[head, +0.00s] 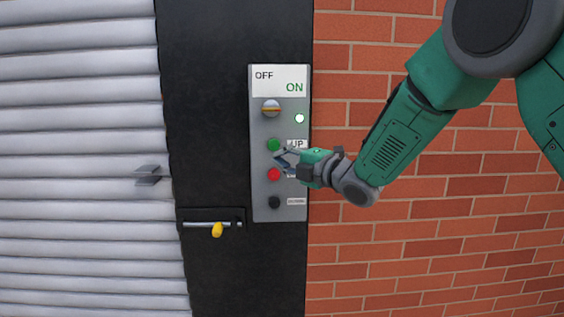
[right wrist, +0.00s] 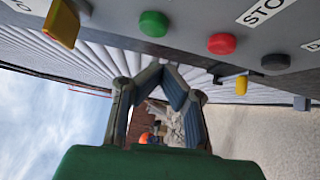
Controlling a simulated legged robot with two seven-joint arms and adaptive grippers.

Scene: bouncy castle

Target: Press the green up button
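The green up button (head: 273,145) is on a grey control panel (head: 262,213), beside a label reading UP. In the right wrist view the green button (right wrist: 153,23) stands out from the panel face near the top. My right gripper (head: 281,159) is in front of the panel, its tips just below and right of the green button in the head view. In the right wrist view the fingertips (right wrist: 165,67) come together with nothing between them, and a gap shows between them and the green button. My left gripper is not in view.
A red button (head: 273,174) and a black button (head: 274,202) sit below the green one. A rotary switch (head: 271,108) and a lit indicator (head: 299,118) are above. A latch with a yellow handle (head: 217,230), grey shutter (head: 75,120) and brick wall (head: 430,260) surround the panel.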

